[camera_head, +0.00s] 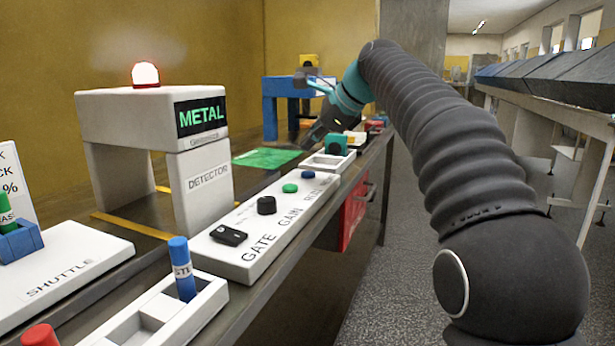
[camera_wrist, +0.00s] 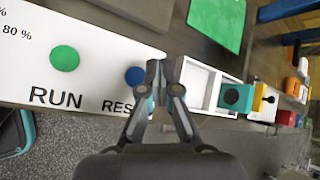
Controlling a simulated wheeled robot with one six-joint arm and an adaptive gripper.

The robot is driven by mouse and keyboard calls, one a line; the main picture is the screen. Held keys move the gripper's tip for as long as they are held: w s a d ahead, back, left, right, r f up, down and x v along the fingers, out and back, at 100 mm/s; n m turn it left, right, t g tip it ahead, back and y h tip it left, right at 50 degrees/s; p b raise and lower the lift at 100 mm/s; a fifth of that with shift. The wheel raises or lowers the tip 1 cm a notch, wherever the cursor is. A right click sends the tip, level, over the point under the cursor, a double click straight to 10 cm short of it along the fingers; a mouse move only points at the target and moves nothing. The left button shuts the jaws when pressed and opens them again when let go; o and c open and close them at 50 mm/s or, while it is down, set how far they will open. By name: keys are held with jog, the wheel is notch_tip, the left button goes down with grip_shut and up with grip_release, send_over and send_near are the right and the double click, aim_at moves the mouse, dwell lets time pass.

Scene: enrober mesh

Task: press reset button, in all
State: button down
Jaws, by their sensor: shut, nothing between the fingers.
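The reset button is the blue button (camera_wrist: 134,76) above the partly hidden label "RES" on the white control panel (camera_wrist: 95,45). In the head view the blue button (camera_head: 308,174) is at the panel's far end. My gripper (camera_wrist: 160,68) is shut and empty. In the wrist view its fingertips show just right of the blue button, and the fingers hide the end of the label; I cannot tell whether they touch anything. In the head view my gripper (camera_head: 310,140) is above and beyond the panel's far end.
A green button (camera_wrist: 64,58) labelled "RUN" is left of the blue one. A white divided tray (camera_wrist: 206,84) and a teal block (camera_wrist: 236,97) lie to the right. The metal detector (camera_head: 200,175) with a lit red lamp (camera_head: 145,74) stands left of the panel. A green mat (camera_head: 268,158) lies behind.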

aim_at(310, 173)
jog(key=shift+f+b, duration=0.75)
jog(key=shift+f, duration=1.05)
jog(key=shift+f, duration=0.4)
jog(key=shift+f, duration=0.5)
dwell(1.0)
jog(key=shift+r, duration=0.1)
jog(key=shift+r+p, duration=0.8)
jog(key=shift+p, duration=0.15)
jog(key=shift+r, duration=0.1)
notch_tip(310, 173, up, 2)
jog(key=shift+r+p, duration=0.1)
jog(key=shift+p, duration=0.6)
jog(key=shift+r, duration=1.3)
